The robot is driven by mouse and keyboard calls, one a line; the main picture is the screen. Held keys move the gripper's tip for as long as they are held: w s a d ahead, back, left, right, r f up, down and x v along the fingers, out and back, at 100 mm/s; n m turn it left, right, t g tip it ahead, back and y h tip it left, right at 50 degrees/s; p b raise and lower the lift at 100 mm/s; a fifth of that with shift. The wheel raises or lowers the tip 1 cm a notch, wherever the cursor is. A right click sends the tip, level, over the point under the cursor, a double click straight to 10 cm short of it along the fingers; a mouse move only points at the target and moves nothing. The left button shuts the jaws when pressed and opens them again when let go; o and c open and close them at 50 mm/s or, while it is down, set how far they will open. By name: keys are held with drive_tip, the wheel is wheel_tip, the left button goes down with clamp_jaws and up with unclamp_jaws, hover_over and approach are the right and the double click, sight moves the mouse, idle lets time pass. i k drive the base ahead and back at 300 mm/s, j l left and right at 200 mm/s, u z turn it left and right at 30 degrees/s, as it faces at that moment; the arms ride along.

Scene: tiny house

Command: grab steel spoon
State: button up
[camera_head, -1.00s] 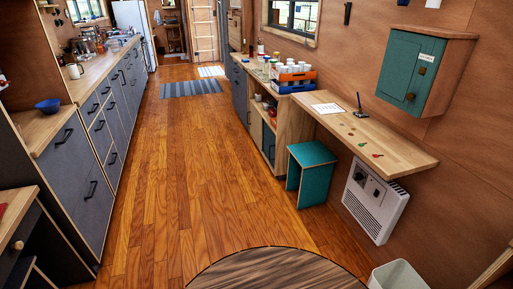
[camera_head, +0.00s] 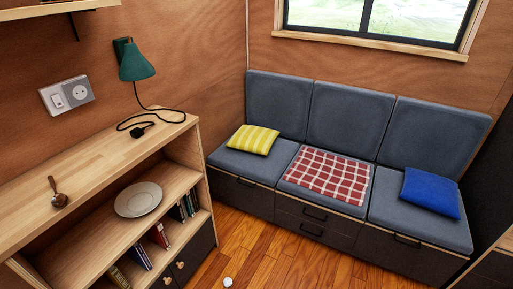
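A spoon (camera_head: 58,194) lies on the wooden top of the shelf unit (camera_head: 100,157) at the left of the head view. Its bowl end is towards the front edge and its handle points up towards the wall. It looks brownish and dark in this light, so I cannot tell its material for sure. Nothing covers it. My gripper is not in view.
A white plate (camera_head: 138,199) and books (camera_head: 160,235) sit on the shelves below. A green lamp (camera_head: 136,62) with a black cord hangs above the top. A cushioned bench (camera_head: 245,165) stands at the back. A small white object (camera_head: 228,282) lies on the floor.

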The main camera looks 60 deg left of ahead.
sight(59, 200)
drive_tip(key=u, duration=3.6)
